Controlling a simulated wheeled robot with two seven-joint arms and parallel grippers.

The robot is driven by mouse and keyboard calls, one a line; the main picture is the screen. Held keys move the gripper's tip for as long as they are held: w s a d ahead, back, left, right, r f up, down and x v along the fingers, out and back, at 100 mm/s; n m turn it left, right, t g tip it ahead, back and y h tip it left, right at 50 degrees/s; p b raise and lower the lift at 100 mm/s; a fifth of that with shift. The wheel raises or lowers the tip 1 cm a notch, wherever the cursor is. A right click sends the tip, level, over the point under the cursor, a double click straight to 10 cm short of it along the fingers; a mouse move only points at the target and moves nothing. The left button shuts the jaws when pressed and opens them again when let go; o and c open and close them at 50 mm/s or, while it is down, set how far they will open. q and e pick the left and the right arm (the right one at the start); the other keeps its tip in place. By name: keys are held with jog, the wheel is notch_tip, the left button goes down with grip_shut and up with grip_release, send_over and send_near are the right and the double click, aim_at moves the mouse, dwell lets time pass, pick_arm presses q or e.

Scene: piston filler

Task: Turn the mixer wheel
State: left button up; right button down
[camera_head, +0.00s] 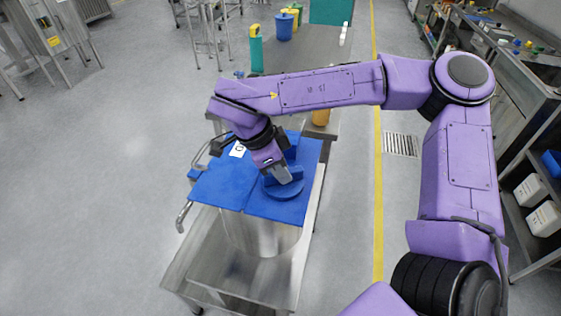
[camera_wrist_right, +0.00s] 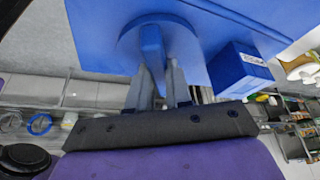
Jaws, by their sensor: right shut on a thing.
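The mixer wheel is a round blue disc (camera_head: 283,188) on top of the blue square cover (camera_head: 225,182) of a steel vessel (camera_head: 262,236). My right gripper (camera_head: 284,176) reaches down onto the disc from above. In the right wrist view the wheel (camera_wrist_right: 128,48) has a raised blue grip bar (camera_wrist_right: 151,42). The two grey fingers of my right gripper (camera_wrist_right: 160,68) are shut on this bar, one on each side. My left gripper is in neither view.
A blue box (camera_wrist_right: 238,70) stands on the cover beside the wheel. The vessel sits on a steel cart (camera_head: 230,272) with a side handle (camera_head: 183,216). A bench with bottles (camera_head: 284,27) lies beyond. The floor to the left (camera_head: 110,170) is clear.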

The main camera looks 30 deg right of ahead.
jog(key=m+g, duration=0.1)
jog(key=m, duration=0.2)
jog(key=shift+f+p, duration=0.15)
jog(key=shift+p, duration=0.25)
jog(key=m, duration=0.1)
jog(key=m+g+y, duration=0.1)
jog(key=m, duration=0.1)
jog(key=shift+d+f+m, duration=0.15)
jog(key=shift+m, duration=0.15)
jog(key=m+y, duration=0.1)
jog(key=m, duration=0.1)
jog(key=shift+m+g, duration=0.3)
jog(key=shift+d+m+y+b, duration=0.1)
jog(key=shift+m+y+b, duration=0.7)
jog(key=shift+m, duration=0.9)
jog(key=c, duration=1)
grip_release()
jog(key=shift+c, duration=0.2)
jog(key=shift+w, duration=0.1)
